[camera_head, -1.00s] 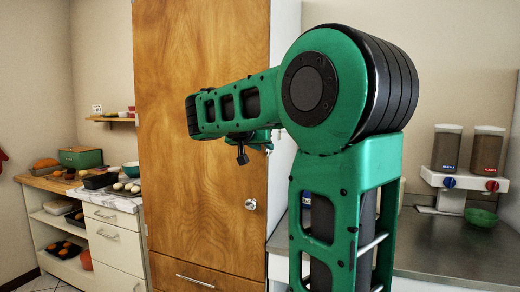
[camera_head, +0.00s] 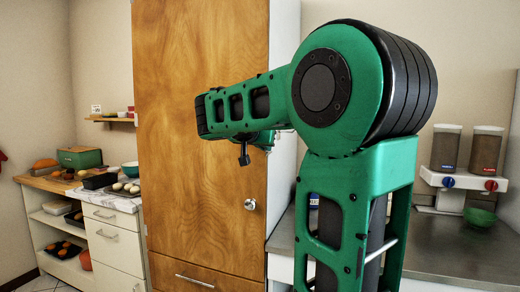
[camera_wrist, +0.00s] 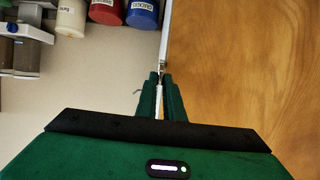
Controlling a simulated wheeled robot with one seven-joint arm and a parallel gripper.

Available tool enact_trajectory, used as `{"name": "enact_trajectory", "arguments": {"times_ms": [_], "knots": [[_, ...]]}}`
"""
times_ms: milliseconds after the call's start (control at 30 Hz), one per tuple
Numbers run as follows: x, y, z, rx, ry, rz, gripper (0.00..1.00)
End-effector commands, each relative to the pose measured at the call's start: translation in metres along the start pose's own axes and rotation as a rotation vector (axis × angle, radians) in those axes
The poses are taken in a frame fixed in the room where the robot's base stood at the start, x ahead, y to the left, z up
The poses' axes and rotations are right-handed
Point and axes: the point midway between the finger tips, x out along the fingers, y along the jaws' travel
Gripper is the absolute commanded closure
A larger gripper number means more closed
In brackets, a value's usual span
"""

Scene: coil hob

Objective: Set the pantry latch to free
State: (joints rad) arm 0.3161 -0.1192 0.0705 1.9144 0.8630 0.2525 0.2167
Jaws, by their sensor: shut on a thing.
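The pantry door (camera_head: 175,190) is a tall wooden panel; its grain fills the right side of the wrist view (camera_wrist: 245,70). In the wrist view my gripper (camera_wrist: 160,85) is at the door's edge, its green fingers close together on a thin pale piece (camera_wrist: 159,102) that looks like the pantry latch. Most of this piece is hidden between the fingers, so its setting cannot be told. In the head view the fingers are hidden behind my arm. A round silver fitting (camera_head: 250,204) sits lower on the door near its right edge, clear of my arm.
A steel counter (camera_head: 450,245) stands right of the pantry, with two dispensers (camera_head: 463,150) and a green bowl (camera_head: 480,217). Red (camera_wrist: 142,12) and blue (camera_wrist: 106,10) containers show in the wrist view. A low cabinet with baked goods (camera_head: 110,215) stands left.

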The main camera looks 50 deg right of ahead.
Motion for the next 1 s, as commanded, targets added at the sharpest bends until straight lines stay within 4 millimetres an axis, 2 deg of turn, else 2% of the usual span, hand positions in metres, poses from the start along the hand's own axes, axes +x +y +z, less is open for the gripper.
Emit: {"name": "enact_trajectory", "arguments": {"times_ms": [233,267,300,333,700,867,1000], "knots": [[-0.001,-0.004,0.001,0.0,0.0,-0.009,1.0],[-0.001,-0.004,0.001,0.0,0.0,-0.009,0.85],[-0.001,-0.004,0.001,0.0,-0.001,-0.009,0.75],[-0.001,-0.004,0.001,0.0,-0.001,-0.008,0.73],[-0.006,-0.003,0.0,0.0,0.0,-0.006,0.73],[-0.028,-0.003,0.0,0.0,0.001,-0.009,0.73],[-0.055,-0.004,0.0,0.001,0.001,-0.009,0.73]]}}
